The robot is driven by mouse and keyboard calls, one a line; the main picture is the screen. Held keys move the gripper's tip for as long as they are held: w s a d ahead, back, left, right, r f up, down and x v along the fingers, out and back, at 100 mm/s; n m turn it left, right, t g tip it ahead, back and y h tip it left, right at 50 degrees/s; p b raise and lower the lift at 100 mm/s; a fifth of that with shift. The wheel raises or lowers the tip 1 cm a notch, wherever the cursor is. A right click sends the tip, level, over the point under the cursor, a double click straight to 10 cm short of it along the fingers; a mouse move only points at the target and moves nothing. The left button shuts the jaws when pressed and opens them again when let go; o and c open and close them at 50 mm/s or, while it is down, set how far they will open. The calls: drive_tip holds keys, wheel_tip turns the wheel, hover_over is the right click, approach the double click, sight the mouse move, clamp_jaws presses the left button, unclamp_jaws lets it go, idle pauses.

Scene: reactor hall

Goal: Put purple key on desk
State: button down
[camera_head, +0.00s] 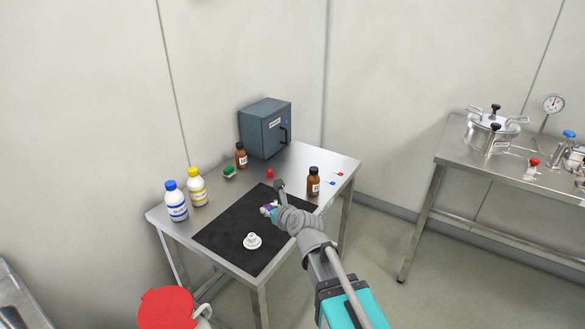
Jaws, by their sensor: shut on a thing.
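My gripper (271,212) is over the right part of the black mat on the steel desk (325,162). It is shut on a small purple thing (265,208), which looks like the purple key. My wrist and the gripper hide much of it. I cannot tell whether the key touches the mat or hangs just above it.
The mat's front left is clear.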

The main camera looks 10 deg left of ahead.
drive_tip(key=shift+r+p, duration=3.75)
drive_tip(key=shift+r, duration=0.05)
